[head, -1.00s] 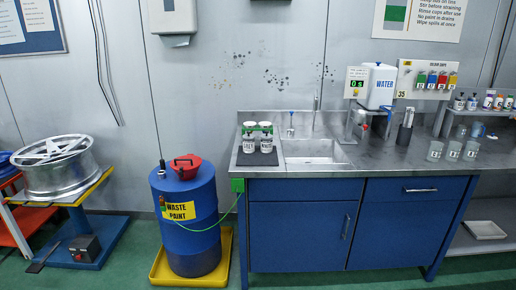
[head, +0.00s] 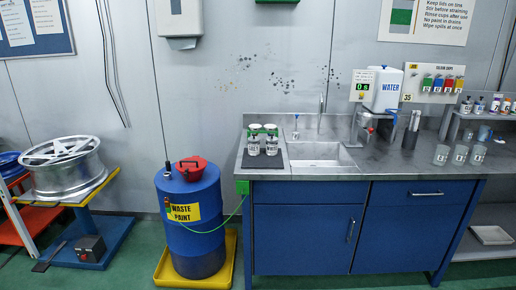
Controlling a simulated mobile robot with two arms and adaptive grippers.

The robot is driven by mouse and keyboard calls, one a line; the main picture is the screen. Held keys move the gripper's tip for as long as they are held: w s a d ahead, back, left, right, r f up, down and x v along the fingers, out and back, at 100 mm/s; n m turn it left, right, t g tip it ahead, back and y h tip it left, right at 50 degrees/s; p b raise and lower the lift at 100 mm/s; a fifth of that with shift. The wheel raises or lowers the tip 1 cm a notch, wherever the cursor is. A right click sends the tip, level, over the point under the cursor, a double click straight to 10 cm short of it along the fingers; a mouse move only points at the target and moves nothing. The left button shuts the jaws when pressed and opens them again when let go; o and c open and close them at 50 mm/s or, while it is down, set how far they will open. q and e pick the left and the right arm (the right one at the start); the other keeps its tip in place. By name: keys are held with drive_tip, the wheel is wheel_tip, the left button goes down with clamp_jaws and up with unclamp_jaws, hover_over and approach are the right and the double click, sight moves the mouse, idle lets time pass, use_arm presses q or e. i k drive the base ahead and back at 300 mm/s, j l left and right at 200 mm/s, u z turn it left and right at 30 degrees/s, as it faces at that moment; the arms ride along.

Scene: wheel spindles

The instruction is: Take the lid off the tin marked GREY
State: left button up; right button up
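Two white tins stand side by side on a dark mat (head: 274,162) at the left end of the worktop. The left tin (head: 254,148) has a label that looks like GREY, and the right tin (head: 272,147) looks like WHITE. Both have pale lids on top. A green holder (head: 263,131) runs by the tins near their upper parts. I cannot tell exactly how it meets them. Neither of my grippers is in view.
A sink (head: 318,156) lies right of the tins. A water container (head: 383,88) and several clear cups (head: 459,155) stand further right. A blue waste paint drum (head: 190,225) stands on the floor in a yellow tray (head: 165,272). A wheel (head: 65,168) rests on a trolley at left.

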sight(253, 139)
drive_tip(key=i+l, duration=0.15)
drive_tip(key=i, duration=0.4)
drive_tip(key=i+l, duration=0.15)
drive_tip(key=i, duration=0.35)
